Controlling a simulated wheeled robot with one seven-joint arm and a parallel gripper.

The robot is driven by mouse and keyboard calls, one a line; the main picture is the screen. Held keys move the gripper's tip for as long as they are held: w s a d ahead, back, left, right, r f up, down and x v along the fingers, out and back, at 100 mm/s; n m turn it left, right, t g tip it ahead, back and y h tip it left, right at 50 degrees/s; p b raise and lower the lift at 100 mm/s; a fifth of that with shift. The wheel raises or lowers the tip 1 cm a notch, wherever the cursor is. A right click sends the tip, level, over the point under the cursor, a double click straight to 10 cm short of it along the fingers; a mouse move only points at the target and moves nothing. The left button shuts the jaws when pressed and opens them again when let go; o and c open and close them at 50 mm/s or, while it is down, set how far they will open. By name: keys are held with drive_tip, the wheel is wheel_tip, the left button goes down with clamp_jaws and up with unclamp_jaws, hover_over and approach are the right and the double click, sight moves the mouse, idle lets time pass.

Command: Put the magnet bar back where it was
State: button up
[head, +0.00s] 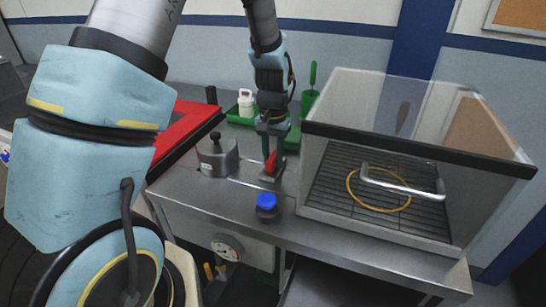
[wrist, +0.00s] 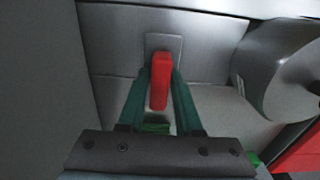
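In the wrist view the red bar (wrist: 160,78) stands out from a small square metal plate (wrist: 164,43). My gripper (head: 271,154) points down at it from above. Its two green fingers (wrist: 162,80) lie along both sides of the bar, and their tips close in against it. The bar's far end meets or overlaps the plate; I cannot tell whether they touch.
A steel cylinder with a black knob (head: 217,157) stands close on the left. A blue-capped jar (head: 266,207) is in front. The clear-walled box (head: 325,170) with a wire rack is close on the right. A green tray (head: 240,118) with a white bottle is behind.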

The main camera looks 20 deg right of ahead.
sight(273, 156)
drive_tip(key=o, duration=0.3)
wheel_tip(273, 156, up, 12)
drive_tip(key=shift+r+b, duration=0.2)
drive_tip(key=shift+b, duration=1)
drive_tip(key=s+a+f+n, duration=0.1)
drive_tip(key=a+n, duration=0.1)
drive_tip(key=a, duration=0.7)
drive_tip(key=s+a+f+n+t, duration=0.1)
drive_tip(key=s+a+n, duration=0.1)
drive_tip(key=a, duration=0.7)
drive_tip(key=s+a+f+n, duration=0.2)
drive_tip(key=a, duration=0.6)
drive_tip(key=shift+s+a+f+n+t, duration=0.1)
drive_tip(key=shift+a+n+t, duration=0.2)
drive_tip(key=shift+a+n, duration=0.1)
